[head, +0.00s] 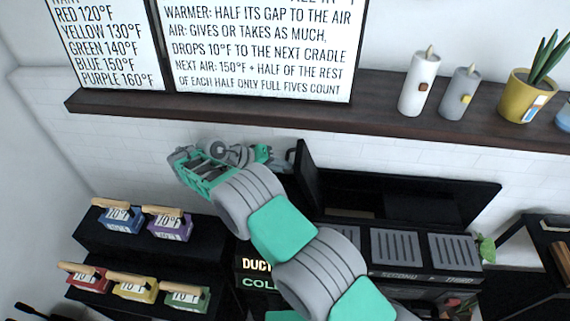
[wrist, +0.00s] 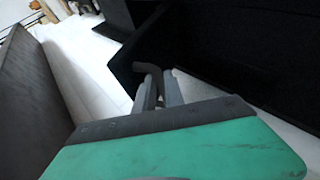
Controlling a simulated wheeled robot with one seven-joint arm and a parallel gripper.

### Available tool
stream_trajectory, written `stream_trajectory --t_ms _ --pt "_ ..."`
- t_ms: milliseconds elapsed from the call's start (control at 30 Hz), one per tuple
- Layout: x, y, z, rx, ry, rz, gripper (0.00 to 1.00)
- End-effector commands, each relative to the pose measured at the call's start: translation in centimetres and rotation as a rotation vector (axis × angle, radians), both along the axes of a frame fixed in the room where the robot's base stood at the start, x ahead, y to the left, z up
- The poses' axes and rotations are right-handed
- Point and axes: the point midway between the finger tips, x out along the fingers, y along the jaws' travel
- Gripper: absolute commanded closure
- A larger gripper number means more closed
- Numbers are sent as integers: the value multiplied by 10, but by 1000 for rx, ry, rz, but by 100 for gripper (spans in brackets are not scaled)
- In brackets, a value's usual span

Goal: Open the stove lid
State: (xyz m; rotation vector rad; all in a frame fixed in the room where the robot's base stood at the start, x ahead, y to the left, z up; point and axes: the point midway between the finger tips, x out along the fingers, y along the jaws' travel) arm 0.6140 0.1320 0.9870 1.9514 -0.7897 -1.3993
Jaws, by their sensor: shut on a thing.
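The stove (head: 330,205) is a black unit against the tiled wall. Its black lid (head: 430,190) seems to stand tilted up off the body, with a dark gap below its left part. My gripper (head: 284,158) is at the lid's upper left corner, beside the wall. In the wrist view the grey fingers of my gripper (wrist: 160,94) are shut on a dark bent handle (wrist: 150,72) beside the black panel of the lid (wrist: 230,50). My arm hides the stove's left side in the head view.
A dark shelf (head: 300,115) with candles (head: 419,84) and a potted plant (head: 528,92) runs above the stove. Grey slotted cradles (head: 396,247) sit in front. Black steps at left hold several coloured tagged blocks (head: 168,226).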

Motion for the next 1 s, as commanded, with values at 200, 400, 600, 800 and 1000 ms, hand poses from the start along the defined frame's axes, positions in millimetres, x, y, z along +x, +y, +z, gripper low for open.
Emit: stream_trajectory --t_ms 200,400,600,800,1000 --pt "-8 -5 -12 -11 26 -13 100" --pt "-8 -4 -12 -11 25 -12 81" --pt "-8 -4 -11 -10 25 -12 66" --pt "-8 -2 -10 -9 22 -10 66" --pt "-8 -3 -7 -7 20 -10 66"
